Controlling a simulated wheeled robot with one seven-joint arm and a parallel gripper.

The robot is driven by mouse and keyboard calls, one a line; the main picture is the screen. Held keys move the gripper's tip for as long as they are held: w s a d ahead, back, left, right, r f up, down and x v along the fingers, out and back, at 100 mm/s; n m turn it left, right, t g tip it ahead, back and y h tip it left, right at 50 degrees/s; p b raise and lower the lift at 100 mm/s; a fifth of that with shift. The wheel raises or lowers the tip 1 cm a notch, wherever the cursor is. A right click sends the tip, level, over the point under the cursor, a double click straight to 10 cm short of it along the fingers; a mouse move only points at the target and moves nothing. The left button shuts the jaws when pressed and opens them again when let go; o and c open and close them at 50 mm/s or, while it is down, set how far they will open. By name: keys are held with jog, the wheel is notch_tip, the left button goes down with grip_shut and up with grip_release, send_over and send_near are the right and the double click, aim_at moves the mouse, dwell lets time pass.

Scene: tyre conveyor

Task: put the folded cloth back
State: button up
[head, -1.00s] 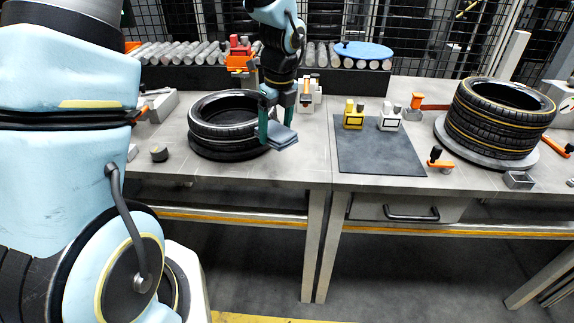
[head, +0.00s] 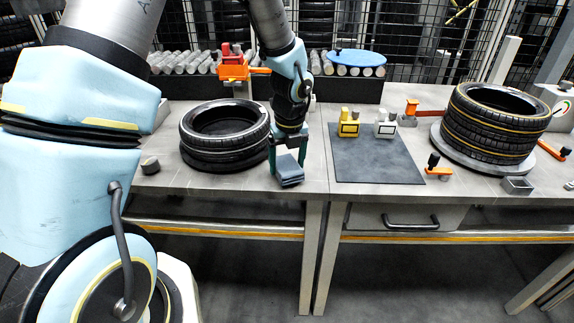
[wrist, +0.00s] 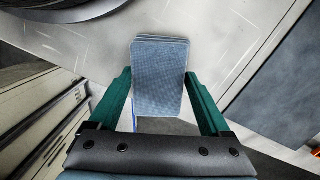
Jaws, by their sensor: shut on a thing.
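The folded cloth (head: 289,171) is a small grey-blue stack of layers. My gripper (head: 288,160) has green fingers and is shut on it. In the wrist view the cloth (wrist: 160,78) lies between the two green fingers, its layered far edge pointing ahead. It is near the front edge of the left table (head: 240,184), right of the tyre stack. I cannot tell whether the cloth touches the table top. A dark grey mat (head: 378,160) lies to the right of the cloth.
Two stacked tyres (head: 225,135) stand close left of my gripper. More tyres (head: 490,125) stand on a round plate at right. A black knob (head: 150,165) is at left.

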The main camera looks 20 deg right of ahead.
aim_at(289, 167)
jog(key=shift+f, duration=0.5)
jog(key=shift+f, duration=0.15)
jog(key=o, duration=1)
notch_tip(289, 167, up, 12)
jog(key=s, duration=0.1)
jog(key=s+a+n, duration=0.3)
jog(key=a+n, duration=2.7)
jog(key=n, duration=0.5)
jog(key=shift+r+n, duration=0.3)
